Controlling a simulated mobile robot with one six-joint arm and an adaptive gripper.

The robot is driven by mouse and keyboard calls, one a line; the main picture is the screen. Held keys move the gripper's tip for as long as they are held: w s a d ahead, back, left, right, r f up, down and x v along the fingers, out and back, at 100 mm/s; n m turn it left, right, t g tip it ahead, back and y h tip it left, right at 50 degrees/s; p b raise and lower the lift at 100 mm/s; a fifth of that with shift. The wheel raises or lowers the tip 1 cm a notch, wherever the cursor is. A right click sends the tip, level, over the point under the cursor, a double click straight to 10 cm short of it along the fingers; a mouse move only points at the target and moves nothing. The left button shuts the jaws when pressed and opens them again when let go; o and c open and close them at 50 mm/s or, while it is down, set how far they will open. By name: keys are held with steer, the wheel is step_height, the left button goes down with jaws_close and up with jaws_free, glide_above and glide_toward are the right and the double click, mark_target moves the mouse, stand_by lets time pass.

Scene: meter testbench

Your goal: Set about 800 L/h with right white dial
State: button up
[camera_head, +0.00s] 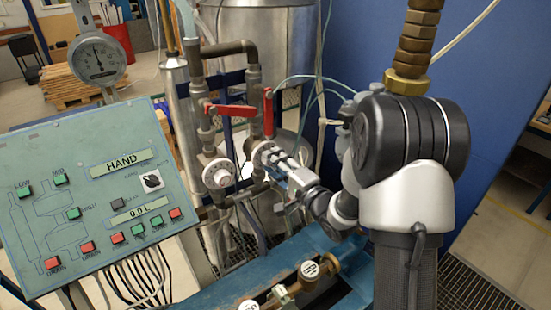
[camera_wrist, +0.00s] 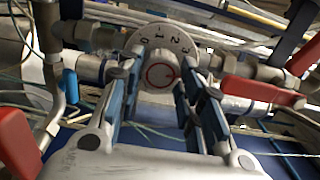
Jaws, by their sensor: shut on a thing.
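The right white dial (camera_head: 262,154) sits on the pipework, partly hidden by my gripper (camera_head: 273,160). In the wrist view the dial (camera_wrist: 163,42) faces me, with a red ring at its centre and the numbers 0 to 3 visible along its upper rim. My gripper (camera_wrist: 161,76) is shut on the dial, with one blue-padded finger on each side of it. The left white dial (camera_head: 219,174) is to the left in the head view, clear of my gripper. The panel's lower display (camera_head: 140,213) appears to read 0.0 L.
A red lever (camera_head: 236,111) lies across the left pipe; another red lever (camera_head: 268,112) hangs along the right pipe. Red levers also flank my gripper in the wrist view, at left (camera_wrist: 18,143) and right (camera_wrist: 262,92). The green control panel (camera_head: 75,147) and a round gauge (camera_head: 97,58) stand at left.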

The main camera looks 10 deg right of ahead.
steer(key=shift+m+p, duration=0.6)
steer(key=shift+m, duration=1)
steer(key=o, duration=1.1)
steer(key=shift+c, duration=0.2)
steer(key=v, duration=1.2)
